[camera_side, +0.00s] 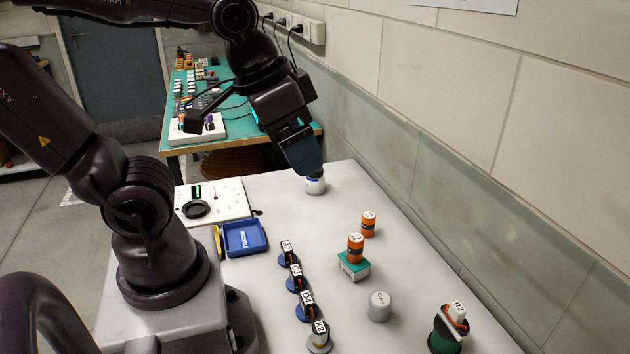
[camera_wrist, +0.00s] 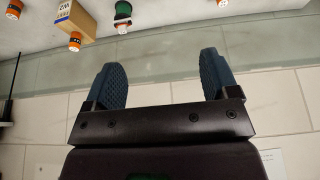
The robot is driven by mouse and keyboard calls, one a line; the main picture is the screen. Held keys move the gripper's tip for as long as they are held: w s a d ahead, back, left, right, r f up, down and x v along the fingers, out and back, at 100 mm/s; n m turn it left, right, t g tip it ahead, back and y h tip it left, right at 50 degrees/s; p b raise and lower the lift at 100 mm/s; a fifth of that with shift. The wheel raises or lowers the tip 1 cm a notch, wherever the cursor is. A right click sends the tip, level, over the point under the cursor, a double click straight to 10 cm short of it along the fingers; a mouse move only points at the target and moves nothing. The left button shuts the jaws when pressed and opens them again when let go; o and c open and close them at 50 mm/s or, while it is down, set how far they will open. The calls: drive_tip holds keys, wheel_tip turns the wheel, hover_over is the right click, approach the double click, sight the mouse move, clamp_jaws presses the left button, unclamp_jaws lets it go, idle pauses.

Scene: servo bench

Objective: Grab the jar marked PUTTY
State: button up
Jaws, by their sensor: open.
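No label in view can be read surely as PUTTY. A grey jar (camera_side: 379,307) with small dark lettering on its lid stands upright at the front centre of the bench in the side view. A white jar (camera_side: 315,187) with a dark top stands at the far end, partly covered by my gripper (camera_side: 308,170). The blue fingers point down at that white jar in the side view; I cannot tell whether they touch it. In the wrist view my gripper (camera_wrist: 168,78) is open, with its two blue pads wide apart and nothing between them.
An orange jar (camera_side: 368,224) stands near a second orange jar (camera_side: 355,248) on a teal-topped box (camera_side: 353,267). Several small servos form a row left of the grey jar. A green item (camera_side: 447,338) stands front right. A blue tray (camera_side: 245,238) lies left. The wall borders the right.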

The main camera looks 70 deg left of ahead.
drive_tip(key=w+a+f+g+y, duration=0.3)
drive_tip(key=w+a+f+g, duration=0.25)
drive_tip(key=a+f, duration=0.35)
drive_tip(key=m+y, duration=1.5)
drive_tip(key=m, duration=0.2)
hover_over(318, 175)
drive_tip(key=d, duration=0.6)
wheel_tip(318, 175, down, 12)
drive_tip(key=f, duration=0.8)
drive_tip(key=shift+w+a+f, duration=0.15)
drive_tip(key=shift+a+f, duration=0.1)
drive_tip(key=shift+a+r, duration=0.15)
drive_tip(key=shift+a, duration=0.35)
drive_tip(key=a, duration=0.6)
drive_tip(key=shift+s+a, duration=0.2)
drive_tip(key=shift+a, duration=0.05)
drive_tip(key=c, duration=1)
drive_tip(key=shift+c, duration=0.2)
